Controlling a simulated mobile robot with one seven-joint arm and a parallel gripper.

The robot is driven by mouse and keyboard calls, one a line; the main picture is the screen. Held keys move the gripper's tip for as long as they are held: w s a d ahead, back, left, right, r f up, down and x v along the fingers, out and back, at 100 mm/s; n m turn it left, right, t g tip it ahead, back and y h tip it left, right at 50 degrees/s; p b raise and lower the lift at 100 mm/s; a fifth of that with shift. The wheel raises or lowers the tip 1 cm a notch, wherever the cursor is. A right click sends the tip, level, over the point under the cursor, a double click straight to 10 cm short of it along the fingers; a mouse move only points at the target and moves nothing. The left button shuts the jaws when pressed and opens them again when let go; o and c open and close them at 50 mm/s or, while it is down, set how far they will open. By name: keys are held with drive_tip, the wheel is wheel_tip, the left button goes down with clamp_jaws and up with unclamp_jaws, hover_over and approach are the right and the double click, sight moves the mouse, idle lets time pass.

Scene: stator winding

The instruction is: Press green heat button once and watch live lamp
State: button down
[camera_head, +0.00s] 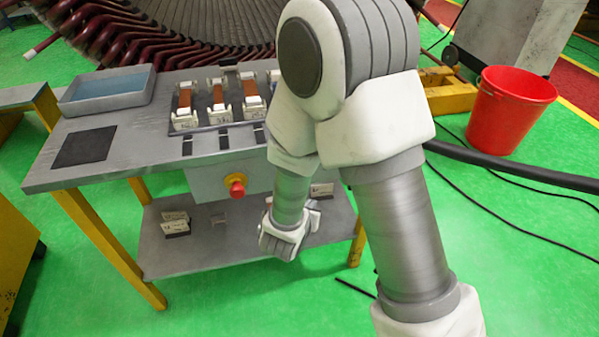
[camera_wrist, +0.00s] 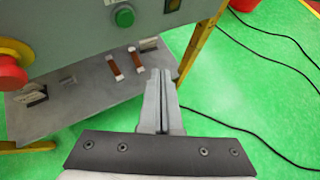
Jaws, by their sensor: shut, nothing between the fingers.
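The green button (camera_wrist: 124,16) sits on the front of a grey control box (camera_wrist: 80,25) at the top of the wrist view. A small dark fitting (camera_wrist: 172,5) is at the box's right end, cut by the frame edge. I cannot tell if it is the lamp or if it is lit. My gripper (camera_wrist: 160,72) is shut and empty, its tips below and right of the green button and apart from it. In the head view the box (camera_head: 207,183) shows under the bench top; my arm hides its right part and the green button.
A red stop knob on a yellow base (camera_head: 236,188) sits on the box, left of my gripper. The bench (camera_head: 130,135) carries a blue tray (camera_head: 108,90) and several coil holders. A lower shelf (camera_head: 215,245) holds small parts. A red bucket (camera_head: 510,110) stands right.

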drive_tip(key=w+a+p, duration=0.1)
drive_tip(key=w+a, duration=0.1)
drive_tip(key=w, duration=0.5)
drive_tip(key=shift+w+p, duration=0.35)
drive_tip(key=shift+p, duration=0.05)
drive_tip(key=shift+w+a, duration=0.1)
idle(1.6)
drive_tip(key=shift+w, duration=0.3)
drive_tip(key=shift+w+a+b, duration=0.15)
drive_tip(key=shift+w+b, duration=0.2)
idle(0.8)
drive_tip(key=shift+s, duration=0.1)
drive_tip(key=shift+s+d+b, duration=0.2)
drive_tip(key=shift+s+b, duration=0.2)
drive_tip(key=shift+s, duration=0.25)
